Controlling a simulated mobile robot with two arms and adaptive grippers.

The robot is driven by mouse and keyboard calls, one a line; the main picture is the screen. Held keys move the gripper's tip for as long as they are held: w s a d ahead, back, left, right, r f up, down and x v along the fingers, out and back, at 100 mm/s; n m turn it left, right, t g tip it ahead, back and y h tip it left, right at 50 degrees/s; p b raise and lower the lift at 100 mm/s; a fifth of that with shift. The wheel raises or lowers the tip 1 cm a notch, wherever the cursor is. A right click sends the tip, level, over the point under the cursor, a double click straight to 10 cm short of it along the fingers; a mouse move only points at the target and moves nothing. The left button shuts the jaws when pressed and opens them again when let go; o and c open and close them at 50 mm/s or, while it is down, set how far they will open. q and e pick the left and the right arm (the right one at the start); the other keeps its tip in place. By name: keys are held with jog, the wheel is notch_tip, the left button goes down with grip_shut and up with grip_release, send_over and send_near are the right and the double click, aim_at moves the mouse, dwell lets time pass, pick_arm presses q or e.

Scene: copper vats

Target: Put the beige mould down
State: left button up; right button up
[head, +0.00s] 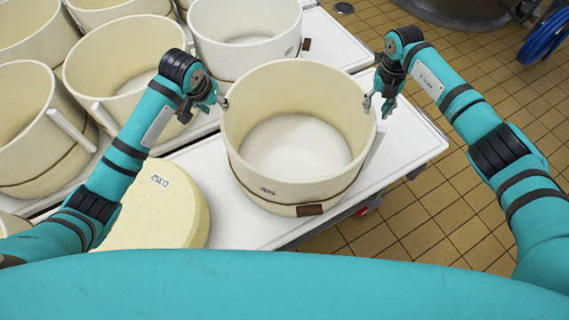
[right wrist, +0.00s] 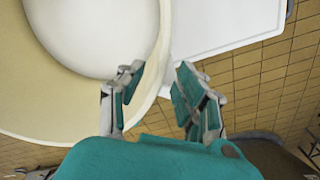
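My right gripper (head: 378,103) is at the right rim. In the right wrist view its fingers (right wrist: 160,92) straddle the rim, with a gap visible between the rim and the outer finger.
The white table (head: 412,150) has bare room to the right of the mould. A cream cheese wheel (head: 160,215) lies at left front. Several other moulds (head: 30,120) stand left and behind, and a whitish one (head: 245,45) is close behind. Tiled floor (head: 500,80) lies right.

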jog(key=shift+r, duration=1.65)
